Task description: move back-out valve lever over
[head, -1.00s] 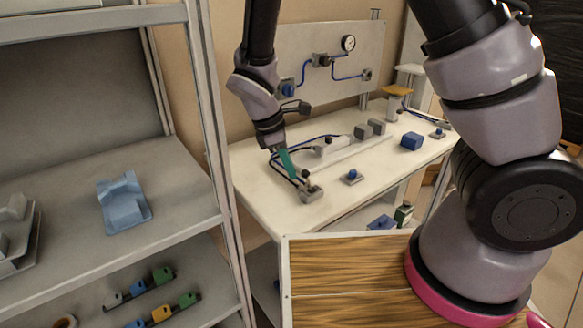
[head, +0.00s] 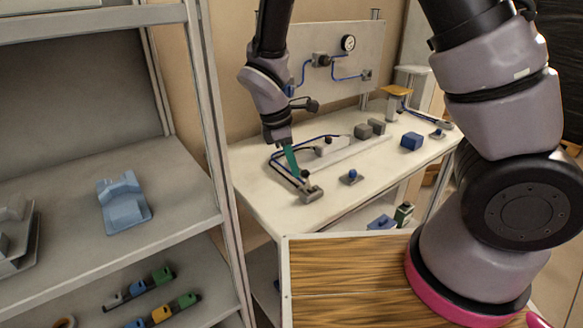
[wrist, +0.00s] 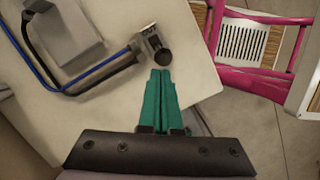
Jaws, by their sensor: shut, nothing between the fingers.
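The valve is a small grey block (head: 312,194) at the front left edge of the white worktable. Its lever has a black round knob (head: 305,173), and a dark tube runs into the block. In the wrist view the black knob (wrist: 162,58) stands just beyond my fingertips, beside the grey block (wrist: 150,40). My gripper (head: 297,174) has teal fingers pointing down, pressed together and empty. In the wrist view the fingertips (wrist: 160,72) are very close to the knob; whether they touch it I cannot tell.
Blue hoses and a pale block (head: 331,146) lie behind the valve on the worktable (head: 255,195). A blue-knobbed fitting (head: 352,176) stands to its right. A grey shelf (head: 165,185) is at left, and a wood-topped surface (head: 345,265) is in front.

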